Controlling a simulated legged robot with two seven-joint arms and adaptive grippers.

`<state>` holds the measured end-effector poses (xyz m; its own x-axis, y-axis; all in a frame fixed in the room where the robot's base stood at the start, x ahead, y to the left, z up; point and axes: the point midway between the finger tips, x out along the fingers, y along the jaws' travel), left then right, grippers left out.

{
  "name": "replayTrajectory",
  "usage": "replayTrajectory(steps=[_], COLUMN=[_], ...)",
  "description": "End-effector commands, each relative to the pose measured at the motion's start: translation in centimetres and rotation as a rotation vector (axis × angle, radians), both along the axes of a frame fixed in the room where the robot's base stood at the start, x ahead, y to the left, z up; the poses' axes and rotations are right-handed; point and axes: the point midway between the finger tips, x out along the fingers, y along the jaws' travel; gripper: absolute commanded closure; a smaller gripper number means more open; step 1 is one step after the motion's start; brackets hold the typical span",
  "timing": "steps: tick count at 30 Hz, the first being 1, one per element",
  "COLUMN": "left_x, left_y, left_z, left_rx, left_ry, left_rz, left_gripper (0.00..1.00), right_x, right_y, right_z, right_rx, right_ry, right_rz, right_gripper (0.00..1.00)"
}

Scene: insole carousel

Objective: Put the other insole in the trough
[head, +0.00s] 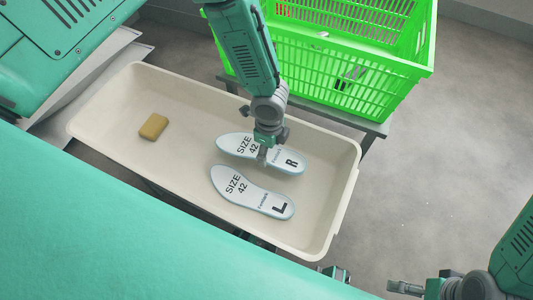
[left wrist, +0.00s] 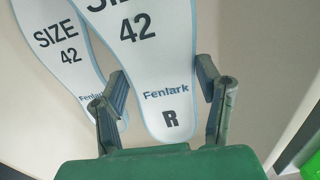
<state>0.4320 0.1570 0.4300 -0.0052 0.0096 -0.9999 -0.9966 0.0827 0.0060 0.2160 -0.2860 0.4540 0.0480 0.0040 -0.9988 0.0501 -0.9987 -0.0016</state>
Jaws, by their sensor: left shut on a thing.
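The cream trough (head: 100,112) holds two pale insoles with blue edges. The insole marked R, size 42 (head: 232,142), is at the far side, over or on the trough floor; I cannot tell whether it touches. My left gripper (head: 265,150) is shut on it, hiding part of its middle in the head view. In the left wrist view the fingers (left wrist: 163,82) straddle the R insole (left wrist: 160,60) near its heel. The insole marked L (head: 250,192) lies flat nearer me, beside it. My right gripper (head: 405,288) is at the lower right, away from the trough, its jaws unclear.
A yellow-brown block (head: 154,126) lies in the trough's left part. A bright green slatted crate (head: 345,100) stands behind the trough on a grey stand (head: 375,128), with small dark items inside. The trough's right end is bare, and grey floor is open to the right.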

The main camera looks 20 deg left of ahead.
Motion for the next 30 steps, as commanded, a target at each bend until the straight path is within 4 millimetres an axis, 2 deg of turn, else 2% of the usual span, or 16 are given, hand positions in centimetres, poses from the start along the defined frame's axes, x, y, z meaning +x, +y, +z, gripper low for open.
replayTrajectory(steps=[9,11,12,20,21,23,30], left_x=[0.1,0.1,0.1,0.1,0.1,0.1,0.1], left_y=[0.5,0.4,0.3,0.1,0.2,0.2,0.4], left_z=[-4.2,-4.4,-4.3,-4.4,-4.5,-4.4,-4.4], left_rx=[-0.006,-0.003,-0.001,0.002,0.001,-0.001,-0.004], left_ry=[0.000,-0.001,-0.002,-0.001,-0.001,-0.001,-0.001], left_rz=[0.005,0.004,0.003,0.002,0.003,0.003,0.003], left_gripper=[0.67,0.67,0.72,0.72,0.38,0.20,0.20], right_x=[0.0,0.0,0.0,0.0,0.0,0.0,0.0], right_y=[0.1,0.1,0.1,0.1,0.0,0.0,0.1], right_z=[-1.9,-2.0,-2.0,-2.0,-2.1,-2.0,-2.0], right_rx=[0.001,0.001,0.001,0.000,0.000,0.000,0.001], right_ry=[-0.001,-0.001,-0.001,-0.001,-0.001,-0.001,-0.001], right_rz=[0.002,0.002,0.002,0.001,0.001,0.001,0.001], right_gripper=[0.00,0.00,0.00,0.00,0.00,0.00,0.00])
